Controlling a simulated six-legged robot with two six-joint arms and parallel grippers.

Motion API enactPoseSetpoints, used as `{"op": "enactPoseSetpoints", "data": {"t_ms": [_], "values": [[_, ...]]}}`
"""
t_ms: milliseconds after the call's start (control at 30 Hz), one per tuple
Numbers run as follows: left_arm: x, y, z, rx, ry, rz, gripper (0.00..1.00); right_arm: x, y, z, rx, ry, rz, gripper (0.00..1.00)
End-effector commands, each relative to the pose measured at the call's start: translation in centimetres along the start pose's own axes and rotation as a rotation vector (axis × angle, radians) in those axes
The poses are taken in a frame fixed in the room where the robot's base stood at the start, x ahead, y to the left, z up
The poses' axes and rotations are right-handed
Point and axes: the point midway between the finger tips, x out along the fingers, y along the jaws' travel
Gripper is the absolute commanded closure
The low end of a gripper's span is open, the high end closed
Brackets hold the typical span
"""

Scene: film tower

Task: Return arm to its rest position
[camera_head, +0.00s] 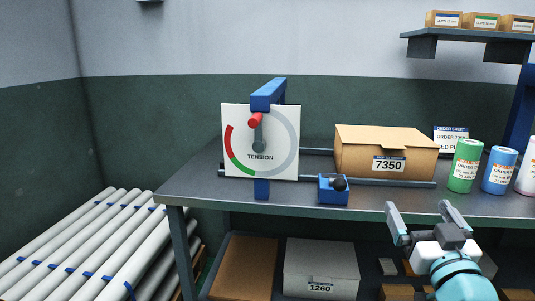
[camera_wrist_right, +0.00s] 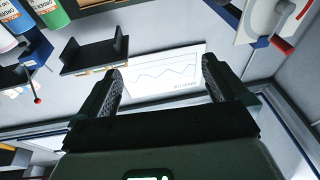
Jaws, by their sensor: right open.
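My right gripper (camera_head: 424,213) is in the lower right of the head view, in front of the workbench (camera_head: 300,202). Its two fingers stand apart and nothing is between them. In the right wrist view the open fingers (camera_wrist_right: 164,84) frame a paper with a line chart (camera_wrist_right: 165,68), which lies beyond them and is not held. My left arm and gripper are not in view.
On the bench are a tension dial (camera_head: 278,140), a blue block with a dark knob (camera_head: 333,191), a carton marked 7350 (camera_head: 385,149), and a green can (camera_head: 464,168) beside a blue can (camera_head: 499,172). Boxes sit under the bench.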

Motion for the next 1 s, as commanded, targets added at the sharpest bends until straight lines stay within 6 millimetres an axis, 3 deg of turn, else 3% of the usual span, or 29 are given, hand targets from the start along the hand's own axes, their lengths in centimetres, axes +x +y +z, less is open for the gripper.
{"op": "enactPoseSetpoints", "data": {"t_ms": [33, 133, 267, 367, 500, 600, 733, 833, 1000], "values": [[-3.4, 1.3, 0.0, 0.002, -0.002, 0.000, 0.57, 1.4, -1.1, 0.4, 0.003, -0.082, -0.025, 0.00], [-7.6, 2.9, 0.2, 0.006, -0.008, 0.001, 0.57, 2.5, -3.8, 5.1, 0.019, -0.281, -0.086, 0.00], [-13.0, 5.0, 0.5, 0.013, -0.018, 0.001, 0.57, 0.1, -8.0, 12.7, 0.064, -0.598, -0.172, 0.00], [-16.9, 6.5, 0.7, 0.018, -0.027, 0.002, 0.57, -5.0, -11.3, 18.1, 0.115, -0.874, -0.238, 0.00], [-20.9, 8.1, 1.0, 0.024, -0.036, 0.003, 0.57, -15.3, -14.9, 23.1, 0.195, -1.251, -0.302, 0.00], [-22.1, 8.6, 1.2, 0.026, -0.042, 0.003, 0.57, -22.1, -16.5, 24.7, 0.244, -1.467, -0.321, 0.00], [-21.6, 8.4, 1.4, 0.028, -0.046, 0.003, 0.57, -28.3, -17.5, 26.1, 0.295, -1.658, -0.316, 0.00], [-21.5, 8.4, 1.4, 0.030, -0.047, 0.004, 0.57, -30.5, -17.5, 25.6, 0.341, -1.753, -0.276, 0.00], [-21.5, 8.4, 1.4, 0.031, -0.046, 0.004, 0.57, -30.8, -17.5, 25.5, 0.371, -1.780, -0.242, 0.00]]}}
